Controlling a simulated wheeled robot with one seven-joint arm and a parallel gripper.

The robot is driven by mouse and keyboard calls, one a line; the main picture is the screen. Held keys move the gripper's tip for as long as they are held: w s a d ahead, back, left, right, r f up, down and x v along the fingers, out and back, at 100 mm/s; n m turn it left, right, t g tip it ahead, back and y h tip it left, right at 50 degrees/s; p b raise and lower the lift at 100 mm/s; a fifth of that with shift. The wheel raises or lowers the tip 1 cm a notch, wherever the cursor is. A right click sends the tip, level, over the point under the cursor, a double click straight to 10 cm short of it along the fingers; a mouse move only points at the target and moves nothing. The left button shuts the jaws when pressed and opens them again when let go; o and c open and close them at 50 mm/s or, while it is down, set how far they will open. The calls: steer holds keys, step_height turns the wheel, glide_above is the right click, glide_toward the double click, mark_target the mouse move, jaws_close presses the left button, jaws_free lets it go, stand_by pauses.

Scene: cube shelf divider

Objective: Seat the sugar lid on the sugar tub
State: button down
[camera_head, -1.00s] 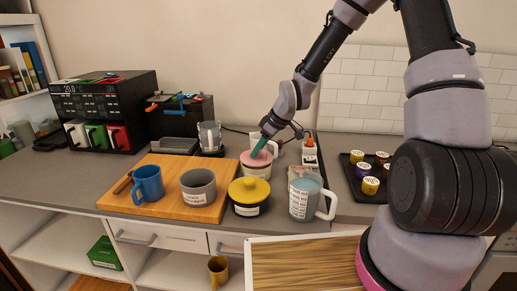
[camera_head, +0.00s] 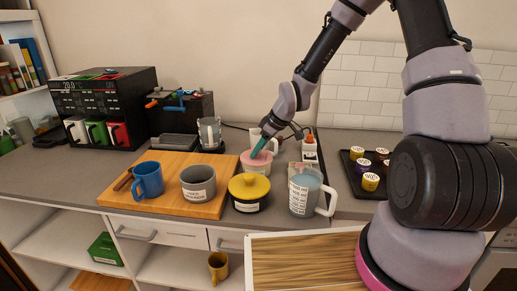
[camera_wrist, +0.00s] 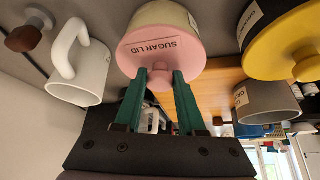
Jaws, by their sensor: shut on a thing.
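The pink sugar lid (camera_head: 247,159) is at the back middle of the counter. Its printed label and round knob (camera_wrist: 160,77) show in the wrist view. My gripper (camera_head: 261,151) points down at the lid from above, and its teal fingers (camera_wrist: 161,80) are shut on the knob. The cream sugar tub (camera_wrist: 166,13) is directly beneath the lid in the wrist view, and the two look in contact. The lid covers the tub's opening and much of its body, so I cannot tell whether the rim is fully seated.
A yellow-lidded dark pot (camera_head: 249,191) stands in front, with a measuring jug (camera_head: 303,193) to its right. A grey bowl (camera_head: 198,183) and blue mug (camera_head: 149,179) stand on the wooden board (camera_head: 170,208). A white mug (camera_wrist: 80,67) is close beside the tub.

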steer(key=c, duration=0.8)
jaws_free()
steer(key=shift+o, duration=0.2)
steer(key=o, duration=0.5)
steer(key=v, duration=0.8)
